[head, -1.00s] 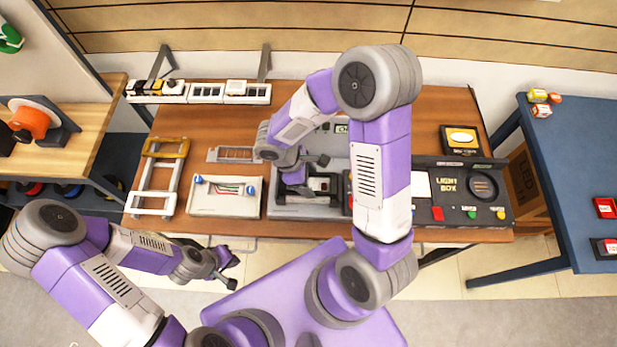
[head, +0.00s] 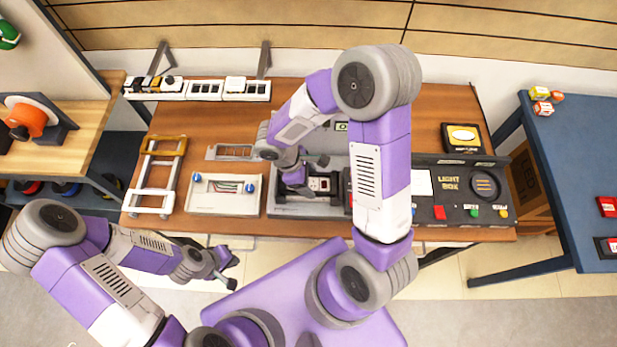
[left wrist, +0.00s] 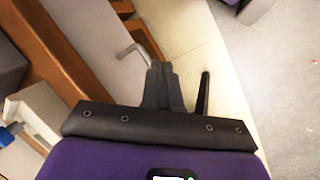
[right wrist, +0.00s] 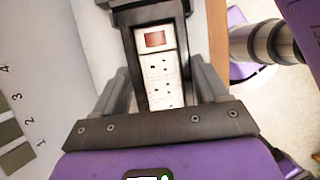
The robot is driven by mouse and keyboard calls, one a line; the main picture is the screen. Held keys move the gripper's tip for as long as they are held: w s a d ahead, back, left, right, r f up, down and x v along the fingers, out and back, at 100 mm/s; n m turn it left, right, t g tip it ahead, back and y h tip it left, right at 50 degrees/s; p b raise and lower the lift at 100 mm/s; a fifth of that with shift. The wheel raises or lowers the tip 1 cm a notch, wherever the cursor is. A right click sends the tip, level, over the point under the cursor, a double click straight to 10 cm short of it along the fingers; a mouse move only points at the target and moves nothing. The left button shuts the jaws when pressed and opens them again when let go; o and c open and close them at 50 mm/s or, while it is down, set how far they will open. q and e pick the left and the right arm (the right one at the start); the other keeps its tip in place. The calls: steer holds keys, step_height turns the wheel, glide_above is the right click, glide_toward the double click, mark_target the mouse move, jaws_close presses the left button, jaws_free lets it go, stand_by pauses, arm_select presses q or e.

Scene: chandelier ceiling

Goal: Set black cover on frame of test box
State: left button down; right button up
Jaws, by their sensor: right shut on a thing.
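The test box is a grey case (head: 283,211) at the middle of the bench. Its white panel (right wrist: 160,80), with a red window and dark sockets, also shows in the head view (head: 320,184). The black cover (right wrist: 150,15) is a dark frame around this panel in the right wrist view. My right gripper (right wrist: 163,85) is shut on the cover, its fingers on either side. Whether the cover rests on the frame or sits just above it, I cannot tell. My left gripper (left wrist: 163,85) is shut and empty, in front of the bench and away from the box.
A rail with modules (head: 200,90) is behind. My right arm hides part of the bench.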

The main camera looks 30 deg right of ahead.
steer(key=shift+f, duration=0.15)
stand_by(0.5)
steer(key=o, duration=1.1)
steer(key=shift+c, duration=0.2)
steer(key=shift+r+p, duration=2.3)
steer(key=shift+r, duration=0.75)
